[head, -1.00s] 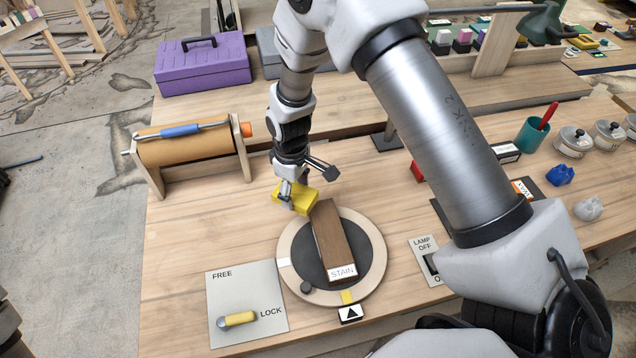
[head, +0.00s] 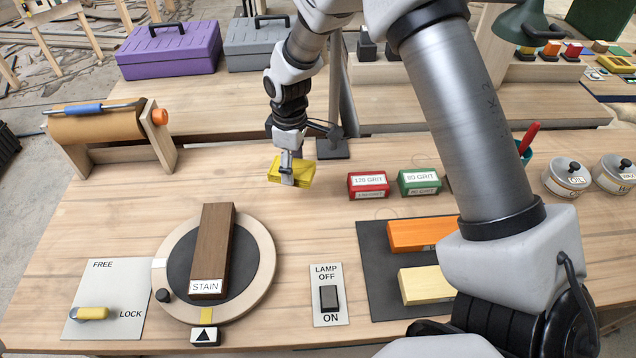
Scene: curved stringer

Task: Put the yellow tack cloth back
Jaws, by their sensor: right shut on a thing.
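The yellow tack cloth (head: 303,172) is a small yellow block-like pad. My right gripper (head: 287,178) is shut on it and holds it above the bench, behind and to the right of the turntable. Part of the cloth is hidden by the fingers. A brown wooden piece (head: 213,245) labelled STAIN lies on the round turntable (head: 262,262). My left gripper is not in view.
A red 120 GRIT block (head: 368,185) and a green 80 GRIT block (head: 419,182) stand right of the cloth. A dark mat (head: 378,262) holds orange and pale yellow blocks, partly behind my arm. A paper roll (head: 95,128) stands left. Bench (head: 330,225) between is clear.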

